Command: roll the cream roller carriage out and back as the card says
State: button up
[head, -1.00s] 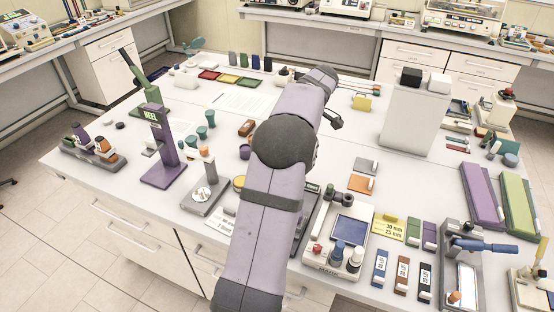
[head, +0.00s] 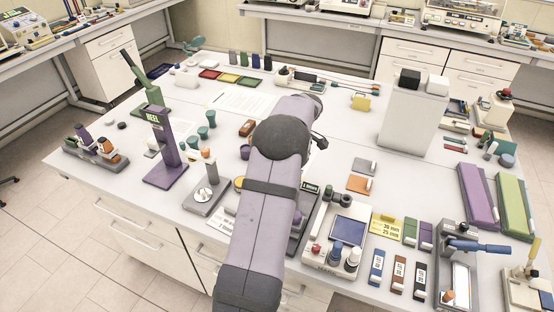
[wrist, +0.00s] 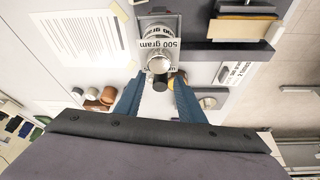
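My gripper (wrist: 158,80) shows in the wrist view with two blue fingers spread apart. Between and just beyond their tips is a round silver knob (wrist: 158,62) with a dark end, on a grey part marked "500 gram" (wrist: 173,44). I cannot tell whether the fingers touch it. I cannot pick out the cream roller carriage for certain. A cream strip on a dark bed (wrist: 245,28) lies at the wrist view's upper right. In the head view my arm hides the gripper.
A purple stand (head: 164,150) and a scale (head: 208,190) stand left of my arm. A device with a blue screen (head: 349,231) and a yellow card (head: 385,225) are at right. A tall grey block (head: 412,120) stands farther back. A printed sheet (head: 240,100) lies flat behind.

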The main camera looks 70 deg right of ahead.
grip_shut()
jog(key=shift+a+f+b, duration=0.15)
jog(key=shift+a+b, duration=0.4)
jog(key=shift+b, duration=0.15)
jog(key=a+b, duration=0.9)
jog(key=a, duration=0.5)
jog(key=shift+a, duration=0.15)
grip_release()
jog(key=shift+a+r, duration=0.1)
jog(key=shift+r, duration=0.1)
